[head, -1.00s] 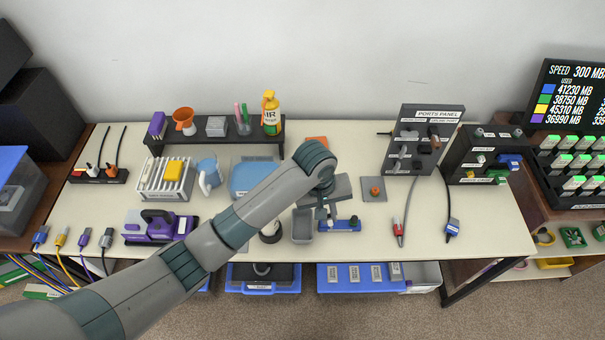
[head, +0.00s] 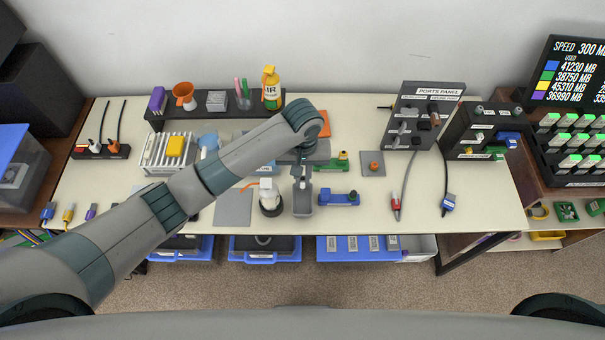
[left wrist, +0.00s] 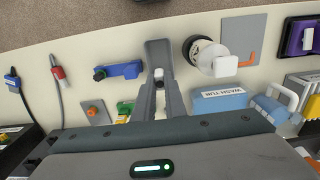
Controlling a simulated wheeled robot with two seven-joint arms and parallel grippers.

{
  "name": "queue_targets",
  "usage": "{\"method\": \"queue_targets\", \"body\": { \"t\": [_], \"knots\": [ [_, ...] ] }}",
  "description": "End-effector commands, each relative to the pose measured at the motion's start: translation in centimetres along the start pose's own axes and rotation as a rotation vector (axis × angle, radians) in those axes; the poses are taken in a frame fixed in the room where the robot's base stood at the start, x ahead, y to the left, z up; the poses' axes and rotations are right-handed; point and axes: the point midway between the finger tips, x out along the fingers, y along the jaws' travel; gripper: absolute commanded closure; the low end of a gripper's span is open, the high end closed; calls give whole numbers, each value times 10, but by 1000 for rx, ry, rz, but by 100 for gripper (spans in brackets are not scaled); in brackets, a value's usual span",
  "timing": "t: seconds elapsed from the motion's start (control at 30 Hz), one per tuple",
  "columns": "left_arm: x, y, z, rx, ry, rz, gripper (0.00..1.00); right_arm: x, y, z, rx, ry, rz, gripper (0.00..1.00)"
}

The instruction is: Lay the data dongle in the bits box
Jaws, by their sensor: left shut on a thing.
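My left gripper (head: 302,176) points down over a small open grey box (head: 302,203), which I take for the bits box. In the left wrist view the grey box (left wrist: 158,47) lies just beyond the fingertips of my left gripper (left wrist: 158,88). The gripper is shut on a small pale thing (left wrist: 159,75), which I take for the data dongle; the fingers hide most of it. Whether it touches the box cannot be told. My right gripper is not in view.
A blue block (head: 338,198) lies just right of the box. A round black-and-white object (head: 270,198) stands close on its left, beside a grey mat (head: 233,208). A green part (head: 341,160) lies behind. The table's front edge is close.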

Motion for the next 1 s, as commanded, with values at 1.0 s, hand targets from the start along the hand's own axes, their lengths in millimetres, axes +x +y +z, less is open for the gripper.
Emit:
{"method": "queue_targets", "body": {
  "t": [1.0],
  "knots": [
    [89,-1,0,0,1,-1,100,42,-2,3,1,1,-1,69]
  ]
}}
